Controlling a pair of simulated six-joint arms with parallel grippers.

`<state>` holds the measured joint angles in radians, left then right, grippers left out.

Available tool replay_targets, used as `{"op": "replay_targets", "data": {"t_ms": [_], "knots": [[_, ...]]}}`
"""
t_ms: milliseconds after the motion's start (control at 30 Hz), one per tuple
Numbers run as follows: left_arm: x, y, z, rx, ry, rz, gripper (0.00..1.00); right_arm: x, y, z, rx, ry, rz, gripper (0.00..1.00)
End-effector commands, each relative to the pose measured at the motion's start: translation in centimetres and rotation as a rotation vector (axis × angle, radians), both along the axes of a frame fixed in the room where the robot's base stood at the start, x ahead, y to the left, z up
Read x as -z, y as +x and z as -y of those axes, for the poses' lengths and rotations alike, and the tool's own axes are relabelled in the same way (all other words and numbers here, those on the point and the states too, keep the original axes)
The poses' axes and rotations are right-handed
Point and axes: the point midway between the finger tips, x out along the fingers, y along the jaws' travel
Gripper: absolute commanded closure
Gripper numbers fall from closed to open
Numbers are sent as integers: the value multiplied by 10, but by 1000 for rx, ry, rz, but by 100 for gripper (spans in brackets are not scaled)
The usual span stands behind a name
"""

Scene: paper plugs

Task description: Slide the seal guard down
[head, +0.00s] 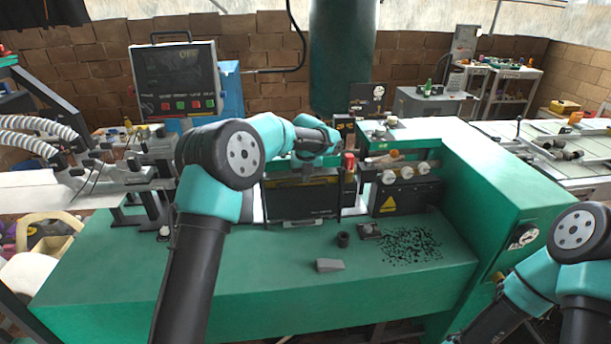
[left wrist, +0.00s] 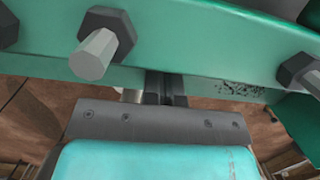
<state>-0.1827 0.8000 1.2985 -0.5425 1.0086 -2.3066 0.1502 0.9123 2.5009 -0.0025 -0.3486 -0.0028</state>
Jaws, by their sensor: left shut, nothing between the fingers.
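The dark panel (head: 300,199) with a small label on the front of the green machine may be the seal guard; I cannot tell for sure. My left arm reaches over the machine, and its wrist is above and in front of this panel. My left gripper (left wrist: 166,84) is shut and empty in the left wrist view, its fingers close to the green beam (left wrist: 210,55) with grey hex bolts (left wrist: 95,50). In the head view the wrist hides its fingertips. Whether it touches anything is unclear. My right gripper is outside the views; only my right arm shows at lower right.
A grey block (head: 330,265) and a small black cylinder (head: 343,239) lie on the green bench (head: 230,275). Black scraps (head: 410,245) are scattered to the right. A control screen (head: 175,80) stands behind left. A red-topped part (head: 349,160) rises right of the wrist.

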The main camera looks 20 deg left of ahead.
Motion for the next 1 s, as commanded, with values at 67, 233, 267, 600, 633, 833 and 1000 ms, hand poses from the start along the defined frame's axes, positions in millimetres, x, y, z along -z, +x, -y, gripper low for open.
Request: {"op": "replay_targets", "data": {"t_ms": [67,233,267,600,633,833,1000], "knots": [[-3,-1,0,-1,0,1,100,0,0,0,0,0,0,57],[-19,-4,-3,-6,0,3,100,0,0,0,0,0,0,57],[-24,-5,-4,-8,-1,4,100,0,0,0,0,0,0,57],[-85,-18,-3,-13,0,3,100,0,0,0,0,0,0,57],[-91,-19,-3,-13,-1,5,100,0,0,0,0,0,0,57],[-123,-24,0,-14,-1,3,100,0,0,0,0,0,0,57],[-136,-27,1,-14,-1,2,100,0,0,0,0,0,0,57]]}}
